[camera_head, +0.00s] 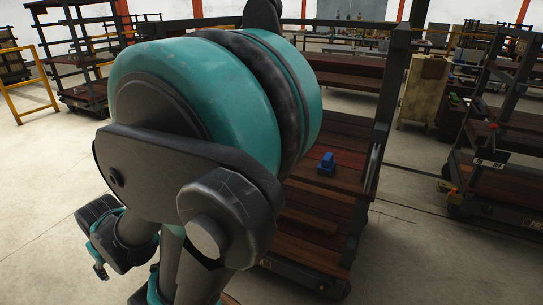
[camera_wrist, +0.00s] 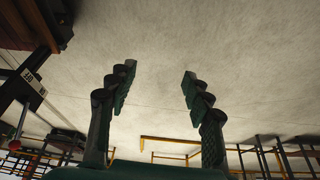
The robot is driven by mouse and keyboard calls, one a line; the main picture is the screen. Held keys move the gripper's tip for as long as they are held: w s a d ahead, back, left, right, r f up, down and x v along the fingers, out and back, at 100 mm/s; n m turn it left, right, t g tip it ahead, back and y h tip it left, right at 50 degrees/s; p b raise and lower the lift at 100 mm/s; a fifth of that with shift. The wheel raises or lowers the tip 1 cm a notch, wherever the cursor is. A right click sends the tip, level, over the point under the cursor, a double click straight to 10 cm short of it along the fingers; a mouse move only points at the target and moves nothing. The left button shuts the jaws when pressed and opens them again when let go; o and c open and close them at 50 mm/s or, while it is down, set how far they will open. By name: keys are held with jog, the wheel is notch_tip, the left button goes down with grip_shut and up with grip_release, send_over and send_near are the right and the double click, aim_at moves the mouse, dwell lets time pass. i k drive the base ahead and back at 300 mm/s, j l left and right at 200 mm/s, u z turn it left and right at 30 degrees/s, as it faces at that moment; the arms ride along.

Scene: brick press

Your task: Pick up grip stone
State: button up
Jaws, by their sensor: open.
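A small blue object (camera_head: 326,164), which may be the grip stone, sits on a reddish-brown wooden shelf (camera_head: 345,181) of a dark-framed rack in the head view, right of my arm. My gripper (camera_wrist: 159,70) is open in the wrist view, its two dark green fingers spread wide with nothing between them. Only bare floor shows beyond the fingertips. The blue object is not in the wrist view, so my gripper is apart from it. My large teal and black arm hides the left part of the rack in the head view.
A dark upright post (camera_head: 388,110) edges the rack beside the blue object. Another cart rack (camera_head: 500,185) stands at the right, across a strip of floor. A yellow rail (camera_head: 45,80) stands at the left. Concrete floor (camera_head: 40,190) is clear at the lower left.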

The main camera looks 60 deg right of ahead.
aim_at(327, 166)
jog(key=z, duration=2.55)
